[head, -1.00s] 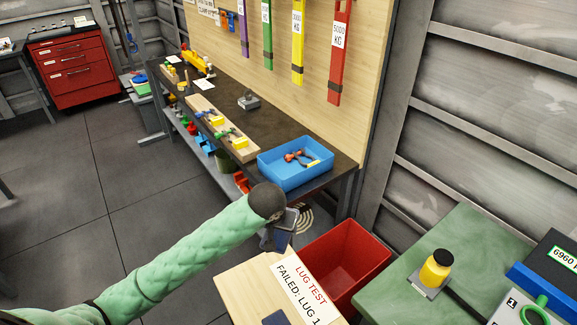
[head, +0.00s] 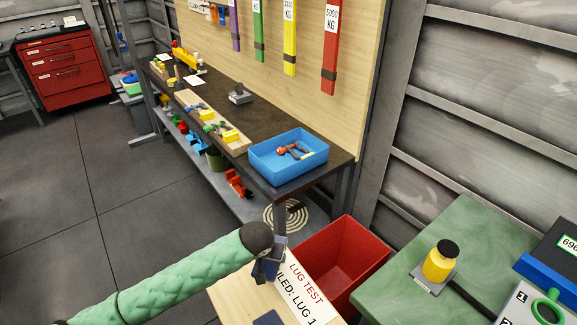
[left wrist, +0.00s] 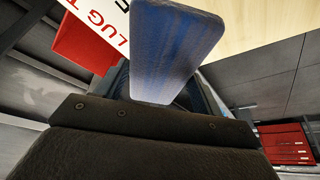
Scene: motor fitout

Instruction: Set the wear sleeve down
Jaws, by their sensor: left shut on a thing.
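My left gripper (head: 270,262) is at the end of the green-sleeved arm, low over the pale wooden board (head: 232,294). In the left wrist view, a flat blue piece with rounded corners, which I take for the wear sleeve (left wrist: 175,50), stands out from the dark gripper body. The gripper is shut on it. In the head view the sleeve shows only as a small dark blue patch at the gripper, partly hidden. I cannot tell whether it touches the board. Another dark blue flat piece (head: 268,318) shows at the bottom edge. My right gripper is not in view.
A white "LUG TEST" sign (head: 300,290) lies beside the gripper. A red bin (head: 366,262) stands just right of it. Behind is a dark bench (head: 256,135) with a blue tray (head: 262,168). A green table (head: 400,290) with a yellow jar (head: 439,264) is at right.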

